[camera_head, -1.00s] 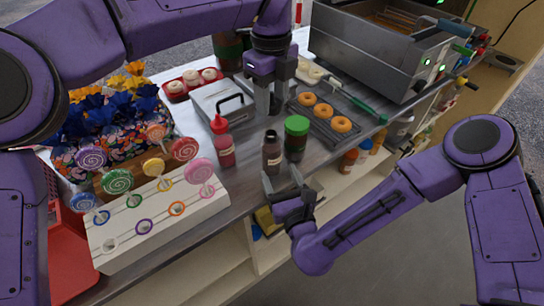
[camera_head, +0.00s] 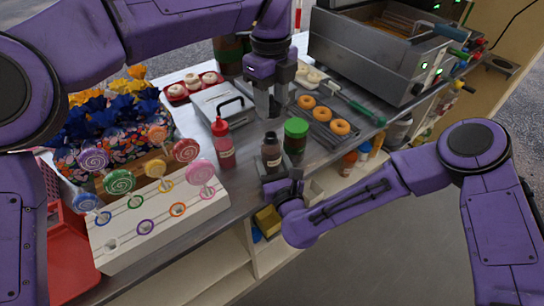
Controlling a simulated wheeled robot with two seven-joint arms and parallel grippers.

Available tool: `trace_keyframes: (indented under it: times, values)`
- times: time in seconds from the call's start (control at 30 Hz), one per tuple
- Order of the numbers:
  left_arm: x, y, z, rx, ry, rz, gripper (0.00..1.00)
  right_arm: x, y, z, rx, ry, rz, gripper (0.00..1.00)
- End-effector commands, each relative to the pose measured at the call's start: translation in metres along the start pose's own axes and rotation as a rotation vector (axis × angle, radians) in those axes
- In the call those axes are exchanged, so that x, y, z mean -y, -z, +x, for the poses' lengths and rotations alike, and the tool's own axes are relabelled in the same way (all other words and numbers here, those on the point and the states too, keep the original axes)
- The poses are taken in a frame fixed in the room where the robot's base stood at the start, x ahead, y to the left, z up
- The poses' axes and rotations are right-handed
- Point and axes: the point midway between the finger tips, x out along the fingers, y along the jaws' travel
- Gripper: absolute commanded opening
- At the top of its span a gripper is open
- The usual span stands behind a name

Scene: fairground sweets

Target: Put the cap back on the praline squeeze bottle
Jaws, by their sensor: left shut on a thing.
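The praline squeeze bottle (camera_head: 271,151), brown with a dark top, stands upright near the counter's front edge. My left gripper (camera_head: 268,114) points down behind the bottle, above the counter and apart from the bottle. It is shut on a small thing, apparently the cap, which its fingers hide. My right gripper (camera_head: 277,172) is low at the front of the bottle, with its fingers apart, one to each side of the bottle's lower part. Whether they touch the bottle is unclear.
A green-lidded jar (camera_head: 295,138) stands close right of the bottle, and a red-topped bottle (camera_head: 222,147) stands to the left. Behind are a metal box (camera_head: 221,106) and a doughnut rack (camera_head: 322,126). A lollipop stand (camera_head: 155,232) occupies the front left.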

Motion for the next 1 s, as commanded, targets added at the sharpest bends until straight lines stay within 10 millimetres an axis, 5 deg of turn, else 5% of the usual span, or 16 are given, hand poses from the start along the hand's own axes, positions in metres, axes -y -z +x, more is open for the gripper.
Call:
trace_keyframes:
  times: [0.33, 1.0]
  values:
    - [0.000, -0.001, 0.047, -0.003, -0.010, 0.002, 0.15, 0.001, 0.001, -0.001, -0.002, 0.001, 0.000, 0.05]
    - [-0.001, -0.001, 0.056, -0.003, -0.012, -0.002, 0.15, 0.001, 0.002, 0.000, -0.003, 0.002, -0.001, 0.05]
